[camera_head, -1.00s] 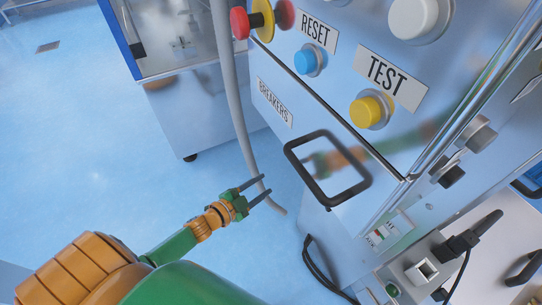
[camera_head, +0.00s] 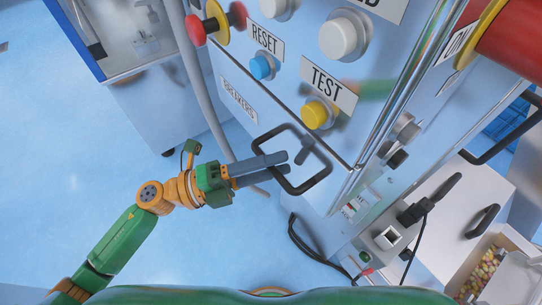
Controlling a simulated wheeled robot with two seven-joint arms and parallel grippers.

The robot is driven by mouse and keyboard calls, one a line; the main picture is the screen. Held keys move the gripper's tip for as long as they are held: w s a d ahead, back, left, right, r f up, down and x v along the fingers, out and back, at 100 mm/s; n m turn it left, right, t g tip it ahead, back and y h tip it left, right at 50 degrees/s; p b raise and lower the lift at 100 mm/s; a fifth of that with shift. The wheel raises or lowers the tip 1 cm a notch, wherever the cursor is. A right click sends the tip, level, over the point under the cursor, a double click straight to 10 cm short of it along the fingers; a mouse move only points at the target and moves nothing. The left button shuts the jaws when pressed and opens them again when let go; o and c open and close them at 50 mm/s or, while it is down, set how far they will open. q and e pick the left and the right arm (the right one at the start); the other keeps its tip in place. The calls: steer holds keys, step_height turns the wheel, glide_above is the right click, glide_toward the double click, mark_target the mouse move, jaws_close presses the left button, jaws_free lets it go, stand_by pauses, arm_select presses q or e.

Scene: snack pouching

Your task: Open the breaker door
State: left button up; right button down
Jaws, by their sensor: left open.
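The breaker door (camera_head: 236,82) is a shiny metal panel labelled BREAKERS, below the RESET and TEST buttons. It looks closed and flush with the cabinet. Its black rectangular loop handle (camera_head: 318,183) stands out from the lower part of the door. My left gripper (camera_head: 287,164) is open, with its two dark fingers pointing right. The fingers hide part of the handle's left side. My right gripper is not in view.
Above the door are the blue RESET button (camera_head: 263,67), the yellow TEST button (camera_head: 317,113) and a red knob (camera_head: 196,30). A grey hose (camera_head: 204,100) hangs left of the door. Open blue floor (camera_head: 60,150) lies at left. A bin of snacks (camera_head: 487,270) is at lower right.

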arm_select(q)
steer(key=shift+a, duration=0.15)
jaws_close()
steer(key=shift+f, duration=0.1)
stand_by(1.2)
